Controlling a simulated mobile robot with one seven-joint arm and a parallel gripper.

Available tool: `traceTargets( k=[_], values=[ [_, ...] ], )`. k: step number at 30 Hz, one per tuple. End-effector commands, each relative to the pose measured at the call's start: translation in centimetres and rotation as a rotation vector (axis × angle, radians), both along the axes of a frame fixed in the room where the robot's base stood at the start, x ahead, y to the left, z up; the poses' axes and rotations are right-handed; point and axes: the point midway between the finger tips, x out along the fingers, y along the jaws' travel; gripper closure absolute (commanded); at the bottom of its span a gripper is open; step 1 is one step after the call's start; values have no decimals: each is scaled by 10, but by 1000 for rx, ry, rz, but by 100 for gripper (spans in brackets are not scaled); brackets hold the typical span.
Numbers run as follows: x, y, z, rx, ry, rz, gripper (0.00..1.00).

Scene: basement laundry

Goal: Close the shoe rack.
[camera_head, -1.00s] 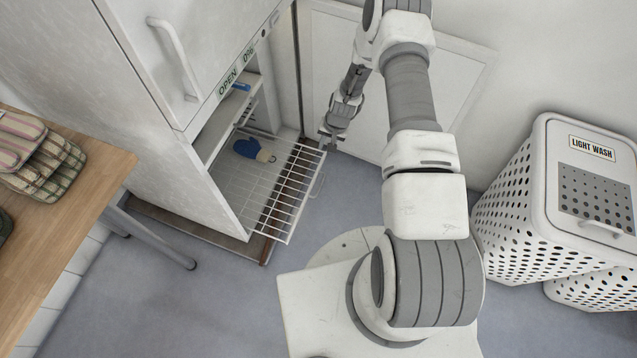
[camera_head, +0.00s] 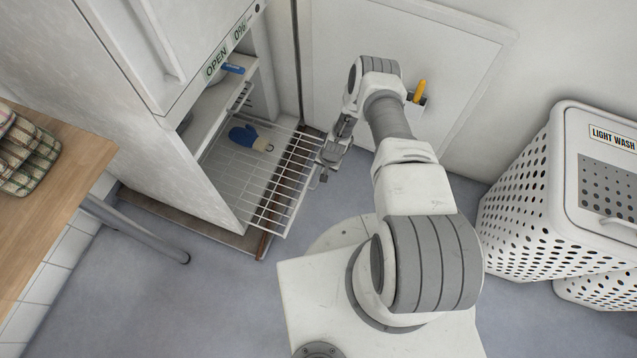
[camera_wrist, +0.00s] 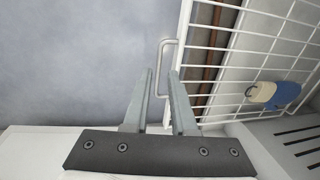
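The shoe rack is a white wire shelf (camera_head: 268,187), pulled out of the tall white cabinet (camera_head: 200,150). It also shows in the wrist view (camera_wrist: 235,55). On its front edge is a small loop handle (camera_wrist: 162,65). My gripper (camera_head: 325,177) is at the rack's front edge, by the handle. In the wrist view the two fingers (camera_wrist: 161,75) are apart, with the handle's outer bar showing between them. I cannot tell whether they touch it. A blue and cream mitt-like item (camera_head: 250,138) lies on the rack, also in the wrist view (camera_wrist: 275,94).
A wooden table (camera_head: 50,190) with folded checked cloths (camera_head: 25,160) stands at left. White perforated laundry baskets (camera_head: 530,200) stand at right. A white wall panel (camera_head: 440,55) with a yellow-orange object (camera_head: 420,90) is behind my arm. Grey floor is clear in front of the rack.

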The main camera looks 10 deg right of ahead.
Motion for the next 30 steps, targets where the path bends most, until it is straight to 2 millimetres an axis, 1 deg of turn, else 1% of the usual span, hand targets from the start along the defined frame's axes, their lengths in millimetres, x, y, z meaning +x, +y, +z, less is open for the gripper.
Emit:
traceTargets(
  k=[1, 3, 6, 9, 12, 16, 24, 25, 28, 29, 30],
  values=[
    [0, 2, -18, 0, 1, 1, 75],
    [2, 4, -32, -1, -1, 1, 75],
    [4, 8, -50, -1, 1, 3, 75],
    [6, 9, -64, -1, -1, 2, 75],
    [7, 11, -72, -1, -1, 1, 75],
    [8, 12, -78, 0, 0, 1, 75],
    [8, 12, -77, -1, -1, 1, 75],
    [8, 12, -77, -1, -1, 1, 79],
    [8, 12, -77, -1, -1, 1, 97],
    [8, 12, -77, -1, -1, 1, 100],
    [8, 12, -77, -1, -1, 1, 100]
  ],
)
